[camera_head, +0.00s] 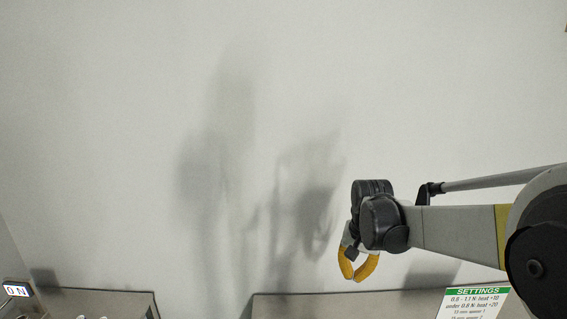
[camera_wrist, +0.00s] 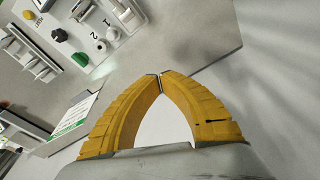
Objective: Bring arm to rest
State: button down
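My gripper (camera_head: 360,279) shows in the head view at the end of my arm, which reaches in from the right edge in front of a pale wall. Its yellow fingers point down and curve toward each other. In the wrist view my gripper (camera_wrist: 160,80) has its two yellow fingertips meeting. The gap between the curved fingers is empty, with only a pale surface behind it. Nothing is held.
A SETTINGS sign (camera_head: 477,303) stands below my arm. The wrist view shows a control panel with a yellow knob (camera_wrist: 28,15) and a green knob (camera_wrist: 80,59). The wall (camera_head: 130,130) left of my gripper is bare.

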jog(key=s+n+t+b, duration=0.1)
jog(key=s+b, duration=0.1)
jog(key=s, duration=0.5)
jog(key=s+f+n+t+b, duration=0.1)
jog(key=s+n+t+b, duration=0.1)
jog(key=s, duration=0.6)
jog(key=s+f+n+t+b, duration=0.1)
jog(key=s+t+b, duration=0.1)
jog(key=s, duration=0.6)
jog(key=shift+b, duration=0.45)
jog(key=shift+r, duration=0.1)
